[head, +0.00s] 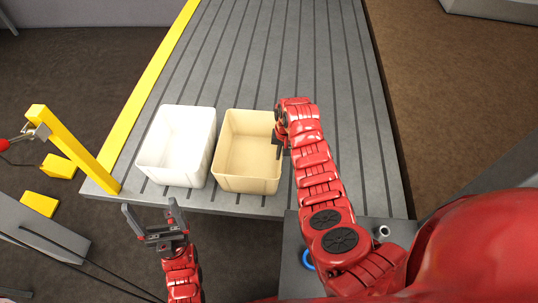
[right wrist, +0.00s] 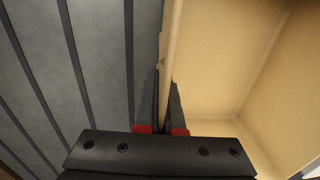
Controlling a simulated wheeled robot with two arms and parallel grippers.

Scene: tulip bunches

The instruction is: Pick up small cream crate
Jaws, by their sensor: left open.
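The small cream crate (head: 246,184) stands upright and empty on the grey slatted surface, right of a white crate. My right gripper (head: 280,143) is at its right wall, partly hidden by my arm in the head view. In the right wrist view, the gripper's two dark fingers (right wrist: 166,105) lie close on either side of the crate's thin wall (right wrist: 170,50), shut on it. My left gripper (head: 151,205) is open and empty, in front of the surface's near edge and below the white crate in the picture.
The white crate (head: 172,178), also empty, stands close beside the cream one. The grey slatted surface (head: 270,50) is clear behind both crates. A yellow post (head: 75,150) stands at its near left corner, and a yellow strip runs along its left edge.

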